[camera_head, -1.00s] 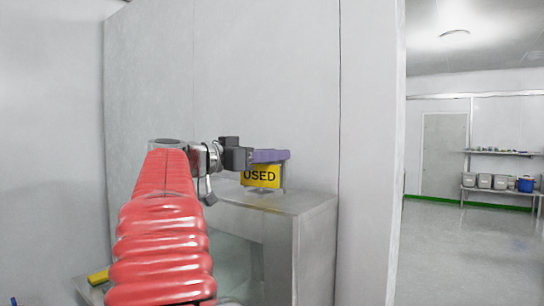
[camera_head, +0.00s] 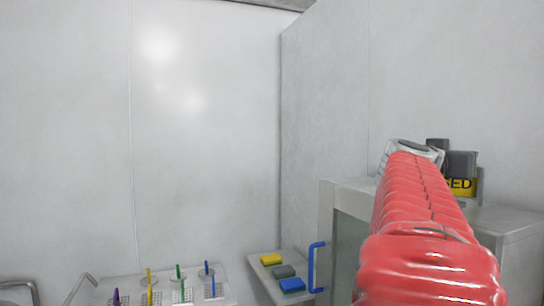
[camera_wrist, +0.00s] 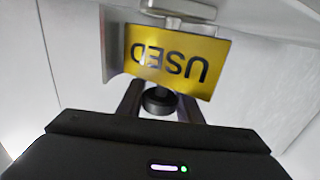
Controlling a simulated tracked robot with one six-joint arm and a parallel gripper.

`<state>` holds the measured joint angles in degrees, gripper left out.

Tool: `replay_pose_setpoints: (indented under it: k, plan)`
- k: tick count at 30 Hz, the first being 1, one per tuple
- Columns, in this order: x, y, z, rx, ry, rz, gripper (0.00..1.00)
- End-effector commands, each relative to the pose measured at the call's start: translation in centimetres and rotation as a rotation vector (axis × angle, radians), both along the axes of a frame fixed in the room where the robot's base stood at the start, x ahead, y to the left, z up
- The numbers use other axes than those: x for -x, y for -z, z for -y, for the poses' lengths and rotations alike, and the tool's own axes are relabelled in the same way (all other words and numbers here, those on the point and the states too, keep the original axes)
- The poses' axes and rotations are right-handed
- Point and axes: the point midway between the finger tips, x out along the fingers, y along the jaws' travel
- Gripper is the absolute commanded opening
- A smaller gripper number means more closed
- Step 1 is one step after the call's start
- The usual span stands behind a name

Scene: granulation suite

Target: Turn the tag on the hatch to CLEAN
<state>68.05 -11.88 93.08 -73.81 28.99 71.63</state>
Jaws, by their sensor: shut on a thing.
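The yellow tag (camera_head: 461,187) is on top of the hatch box (camera_head: 512,222) at the right, partly hidden by my arm; only "SED" shows. In the wrist view the tag (camera_wrist: 170,58) reads "USED" upside down, beside a pale plate. My gripper (camera_head: 462,164) is at the tag's upper edge. In the wrist view my gripper (camera_wrist: 160,98) has its two fingers at the tag's edge, with a round dark part (camera_wrist: 158,102) between them. It is shut on the tag; the exact contact is hard to see.
The hatch's glass door has a blue handle (camera_head: 316,267). A rack (camera_head: 165,290) with several coloured sticks stands lower left. A wall is behind the hatch.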

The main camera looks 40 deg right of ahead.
Motion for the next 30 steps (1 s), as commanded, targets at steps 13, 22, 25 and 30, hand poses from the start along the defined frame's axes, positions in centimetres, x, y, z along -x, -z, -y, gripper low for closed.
replay_pose_setpoints:
  k: [13, 22, 25, 30]
  plan:
    - [-0.55, -0.11, 0.07, 0.003, -0.118, 0.001, 0.1]
    - [-0.79, -0.09, 0.06, 0.003, -0.169, 0.0, 0.1]
    - [-0.82, -0.05, 0.07, 0.002, -0.178, 0.0, 0.1]
    - [-0.9, -0.04, 0.07, 0.002, -0.186, 0.0, 0.1]
